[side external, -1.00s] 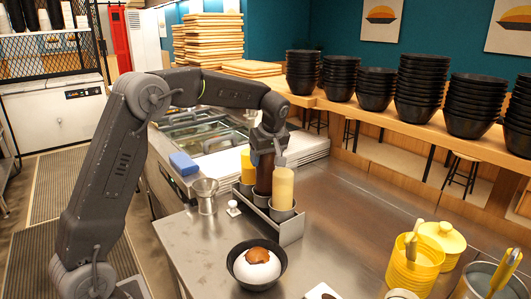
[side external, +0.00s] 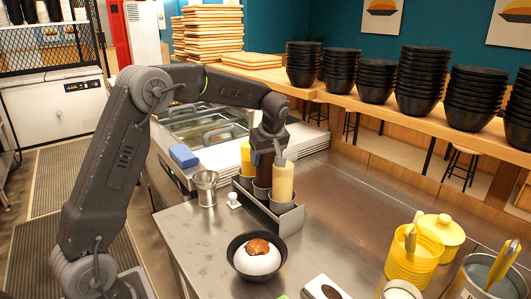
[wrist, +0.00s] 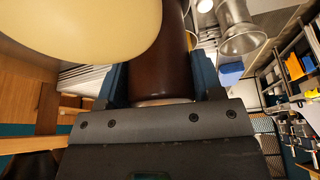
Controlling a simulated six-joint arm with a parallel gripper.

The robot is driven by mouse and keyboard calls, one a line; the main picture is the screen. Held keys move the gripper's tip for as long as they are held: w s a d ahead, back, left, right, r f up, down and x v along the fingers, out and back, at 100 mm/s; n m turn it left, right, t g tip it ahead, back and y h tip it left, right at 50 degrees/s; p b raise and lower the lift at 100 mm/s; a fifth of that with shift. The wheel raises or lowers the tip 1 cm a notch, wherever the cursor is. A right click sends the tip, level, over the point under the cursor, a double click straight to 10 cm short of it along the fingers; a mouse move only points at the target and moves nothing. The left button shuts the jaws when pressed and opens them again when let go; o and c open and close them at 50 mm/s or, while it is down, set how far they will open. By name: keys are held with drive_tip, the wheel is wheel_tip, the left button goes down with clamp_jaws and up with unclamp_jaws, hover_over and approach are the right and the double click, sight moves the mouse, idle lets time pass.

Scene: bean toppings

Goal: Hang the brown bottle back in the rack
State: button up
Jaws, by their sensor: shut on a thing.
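The brown bottle (side external: 263,172) is upright in the middle of the metal rack (side external: 290,223), between a yellow bottle (side external: 246,158) behind it and a pale yellow bottle (side external: 282,182) in front. Its lower end is at the middle holder; the front bottle partly hides it, so I cannot tell whether it is fully seated. My gripper (side external: 268,150) is shut on the brown bottle from above. In the wrist view the brown bottle (wrist: 160,60) runs between the fingers, and a pale yellow bottle (wrist: 85,25) is close beside it.
A black bowl (side external: 243,273) with a white mound and brown topping stands in front of the rack. A metal cup (side external: 206,188) and a blue block (side external: 184,156) are left of it. Yellow containers (side external: 414,262) stand at the right. The counter between is clear.

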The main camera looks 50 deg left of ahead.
drive_tip(key=shift+f, duration=0.5)
drive_tip(key=o, duration=0.9)
drive_tip(key=shift+o, duration=0.2)
drive_tip(key=shift+r, duration=3.7)
